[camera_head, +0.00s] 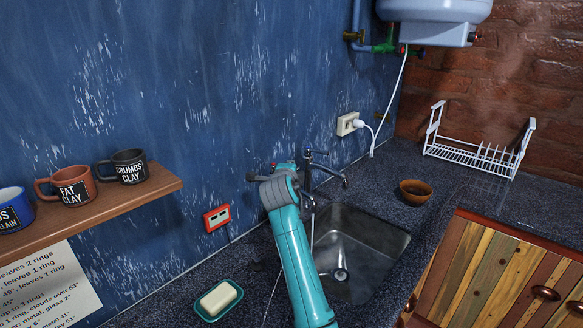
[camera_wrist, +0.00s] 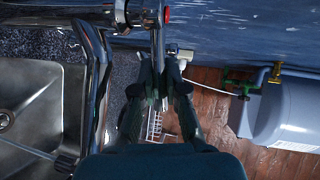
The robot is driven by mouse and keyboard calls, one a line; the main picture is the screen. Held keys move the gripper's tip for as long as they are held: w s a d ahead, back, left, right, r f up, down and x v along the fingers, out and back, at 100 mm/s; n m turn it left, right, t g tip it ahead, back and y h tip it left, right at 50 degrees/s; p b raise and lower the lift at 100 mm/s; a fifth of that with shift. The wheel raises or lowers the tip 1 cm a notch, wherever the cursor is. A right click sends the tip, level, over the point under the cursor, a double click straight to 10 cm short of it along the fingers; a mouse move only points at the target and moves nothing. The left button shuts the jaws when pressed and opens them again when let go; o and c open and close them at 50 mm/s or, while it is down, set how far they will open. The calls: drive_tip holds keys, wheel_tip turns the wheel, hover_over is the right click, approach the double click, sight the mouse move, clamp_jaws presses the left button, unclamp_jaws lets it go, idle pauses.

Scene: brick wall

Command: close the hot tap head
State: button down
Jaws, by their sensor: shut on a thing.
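The hot tap head, a chrome lever with a red mark, shows at the top of the wrist view (camera_wrist: 158,42). My gripper (camera_wrist: 160,80) is shut on this lever, with a dark finger on each side of it. In the head view my teal arm and grey wrist cover most of this side of the tap, and the fingertips are hidden. The other tap head (camera_head: 309,153) and the chrome spout (camera_head: 332,173) show just right of my wrist. A thin pale line, seemingly water, hangs over the steel sink (camera_head: 375,255).
A soap dish (camera_head: 236,305) lies left of my arm. A brown bowl (camera_head: 415,192) and a white dish rack (camera_head: 470,155) stand to the right. A mug shelf (camera_head: 110,210) juts out at left. A water heater (camera_head: 435,12) hangs above.

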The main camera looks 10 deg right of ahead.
drive_tip(key=shift+s+a+m+g+h, duration=0.3)
drive_tip(key=shift+m+g+h, duration=0.1)
drive_tip(key=shift+m+h, duration=0.4)
drive_tip(key=shift+s+a+m+g+h, duration=0.2)
drive_tip(key=shift+m+g+h, duration=0.3)
drive_tip(key=shift+h, duration=0.4)
drive_tip(key=c, duration=1.2)
unclamp_jaws()
drive_tip(key=shift+a, duration=0.1)
drive_tip(key=shift+s, duration=0.1)
drive_tip(key=v, duration=1.1)
drive_tip(key=shift+s+a, duration=0.3)
drive_tip(key=shift+f, duration=0.1)
